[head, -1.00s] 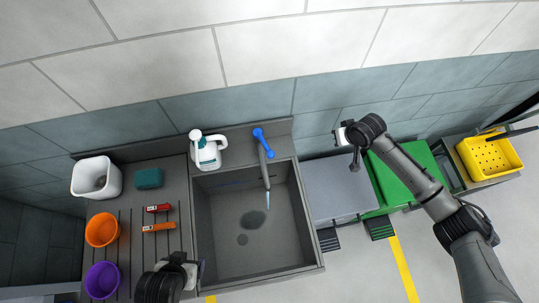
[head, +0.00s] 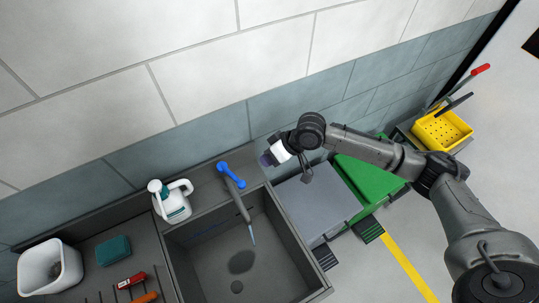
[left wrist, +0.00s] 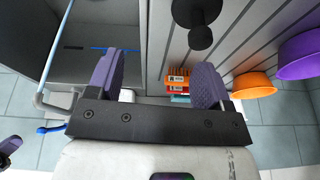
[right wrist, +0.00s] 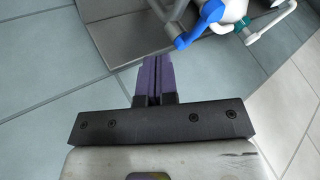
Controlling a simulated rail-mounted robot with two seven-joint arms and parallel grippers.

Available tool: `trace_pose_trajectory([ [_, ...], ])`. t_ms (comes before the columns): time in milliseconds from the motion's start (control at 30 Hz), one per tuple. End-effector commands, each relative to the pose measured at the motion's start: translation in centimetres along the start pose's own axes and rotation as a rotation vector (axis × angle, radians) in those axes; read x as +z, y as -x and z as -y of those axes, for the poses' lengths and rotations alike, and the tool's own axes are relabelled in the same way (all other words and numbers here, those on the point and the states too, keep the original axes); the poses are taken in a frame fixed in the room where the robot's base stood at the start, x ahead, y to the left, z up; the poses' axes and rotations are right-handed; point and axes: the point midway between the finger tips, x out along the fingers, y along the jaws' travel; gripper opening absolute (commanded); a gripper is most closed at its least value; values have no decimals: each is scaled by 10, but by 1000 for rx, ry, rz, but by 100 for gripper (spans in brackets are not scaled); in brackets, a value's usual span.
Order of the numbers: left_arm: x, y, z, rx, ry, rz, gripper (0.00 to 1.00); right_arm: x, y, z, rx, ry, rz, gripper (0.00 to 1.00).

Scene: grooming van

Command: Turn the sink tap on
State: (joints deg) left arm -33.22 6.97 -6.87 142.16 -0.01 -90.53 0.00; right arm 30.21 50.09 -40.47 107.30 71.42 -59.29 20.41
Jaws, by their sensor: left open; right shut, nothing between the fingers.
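The sink tap has a blue handle (head: 230,174) and a grey spout (head: 239,203) over the dark sink (head: 207,245). A thin pale-blue streak (head: 252,236) that looks like water hangs from the spout's tip. My right gripper (head: 266,159) is shut and empty, just right of the blue handle and apart from it. In the right wrist view its purple fingertips (right wrist: 151,60) point towards the handle (right wrist: 203,24), which is up and to the right. My left gripper (left wrist: 155,75) is open and empty in the left wrist view, and out of the head view.
A white and teal jug (head: 171,203) stands close left of the tap. The tiled wall (head: 190,130) runs behind the counter. A white bin (head: 50,268), a teal block (head: 113,250) and red and orange items lie left.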

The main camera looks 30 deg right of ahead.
Motion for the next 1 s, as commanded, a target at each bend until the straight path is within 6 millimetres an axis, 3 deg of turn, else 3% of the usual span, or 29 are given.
trace_pose_trajectory([
  [300,-1,1,-2,5,6,0,73,0,-59,1,-1,0,1,0],
  [600,-3,9,-1,4,5,1,73,-3,-69,31,0,3,0,0],
  [1000,-3,10,2,-3,-5,2,73,-3,-72,37,2,2,0,0],
])
